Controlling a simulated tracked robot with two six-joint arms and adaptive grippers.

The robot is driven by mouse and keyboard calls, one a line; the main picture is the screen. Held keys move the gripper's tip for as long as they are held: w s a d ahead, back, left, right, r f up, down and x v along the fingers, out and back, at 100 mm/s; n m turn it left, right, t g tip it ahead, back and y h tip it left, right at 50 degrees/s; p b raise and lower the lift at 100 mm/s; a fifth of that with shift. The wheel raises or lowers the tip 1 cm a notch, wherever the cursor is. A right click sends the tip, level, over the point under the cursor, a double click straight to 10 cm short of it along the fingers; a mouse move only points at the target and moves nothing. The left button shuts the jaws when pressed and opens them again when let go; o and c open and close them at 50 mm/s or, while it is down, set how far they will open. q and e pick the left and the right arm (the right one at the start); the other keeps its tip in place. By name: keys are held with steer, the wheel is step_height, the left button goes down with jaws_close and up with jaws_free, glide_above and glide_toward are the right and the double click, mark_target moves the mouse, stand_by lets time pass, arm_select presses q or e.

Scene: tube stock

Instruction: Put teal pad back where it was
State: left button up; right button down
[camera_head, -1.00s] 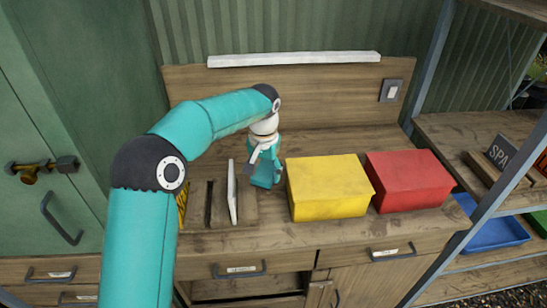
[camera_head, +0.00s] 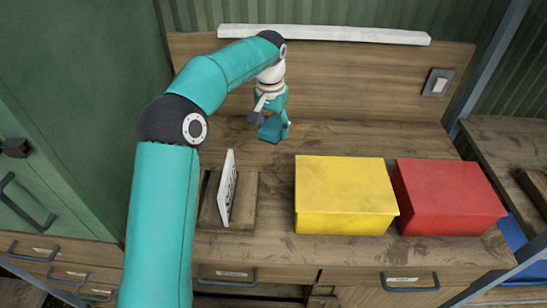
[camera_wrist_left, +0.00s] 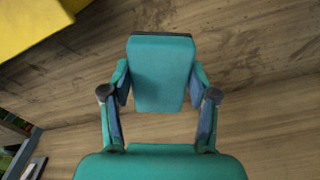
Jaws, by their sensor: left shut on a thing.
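The teal pad (camera_wrist_left: 160,72) is a flat block with a dark far edge, held between the two fingers of my left gripper (camera_wrist_left: 160,88) in the left wrist view. In the head view my left gripper (camera_head: 270,114) points down with the teal pad (camera_head: 271,130) at its lower end. It is at the back of the bench, behind and left of the yellow box. I cannot tell whether the pad touches the bench. My right gripper is not in view.
A yellow box (camera_head: 345,195) and a red box (camera_head: 450,197) stand on the wooden bench (camera_head: 275,245). A white sign (camera_head: 227,190) stands in a wooden holder (camera_head: 243,205) left of the yellow box. Bare bench lies behind the boxes.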

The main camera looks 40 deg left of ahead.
mark_target(273, 163)
arm_select(q)
step_height(273, 163, down, 11)
steer(key=shift+f, duration=0.1)
stand_by(0.4)
steer(key=shift+s, duration=0.1)
steer(key=o, duration=1.3)
steer(key=r, duration=0.8)
steer(key=s+r, duration=0.1)
steer(key=r, duration=0.3)
steer(key=shift+d, duration=0.1)
